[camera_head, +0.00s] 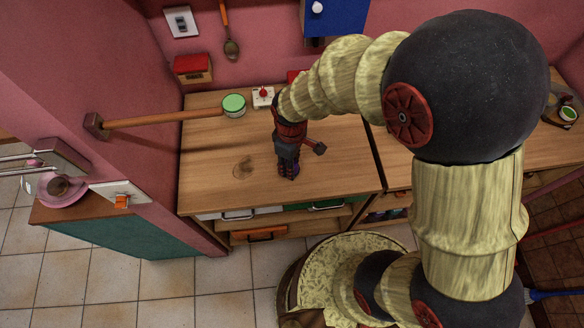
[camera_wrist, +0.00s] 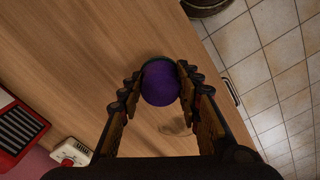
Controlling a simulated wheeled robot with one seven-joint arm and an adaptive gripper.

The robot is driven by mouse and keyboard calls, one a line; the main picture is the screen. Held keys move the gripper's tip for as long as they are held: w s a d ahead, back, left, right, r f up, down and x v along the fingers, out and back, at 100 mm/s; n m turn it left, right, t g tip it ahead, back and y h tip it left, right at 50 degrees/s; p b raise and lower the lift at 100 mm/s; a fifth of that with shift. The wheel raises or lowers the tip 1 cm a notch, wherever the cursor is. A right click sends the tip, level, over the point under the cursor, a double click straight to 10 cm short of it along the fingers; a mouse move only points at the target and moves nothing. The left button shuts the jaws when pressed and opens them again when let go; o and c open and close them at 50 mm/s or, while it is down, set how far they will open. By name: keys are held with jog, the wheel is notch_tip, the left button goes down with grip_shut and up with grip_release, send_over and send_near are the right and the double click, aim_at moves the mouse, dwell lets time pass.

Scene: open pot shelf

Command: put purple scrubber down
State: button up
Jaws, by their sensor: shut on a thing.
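The purple scrubber (camera_wrist: 160,84) shows in the wrist view as a round purple thing between the fingertips of my gripper (camera_wrist: 160,80). My gripper is shut on it. In the head view my gripper (camera_head: 287,168) points down over the front middle of the wooden counter (camera_head: 215,180), and only a small bit of purple shows at its tip. I cannot tell whether the scrubber touches the counter top.
The counter's left part is clear.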

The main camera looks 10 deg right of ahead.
jog(key=shift+w+d+f, duration=0.2)
jog(key=shift+w+f, duration=0.4)
jog(key=shift+f, duration=0.15)
jog(key=shift+w+f+b, duration=0.2)
jog(key=shift+f+b, duration=0.35)
jog(key=shift+f, duration=1.15)
jog(key=shift+f, duration=0.2)
jog(key=o, duration=1)
jog(key=shift+o, duration=0.6)
jog(key=shift+r, duration=0.1)
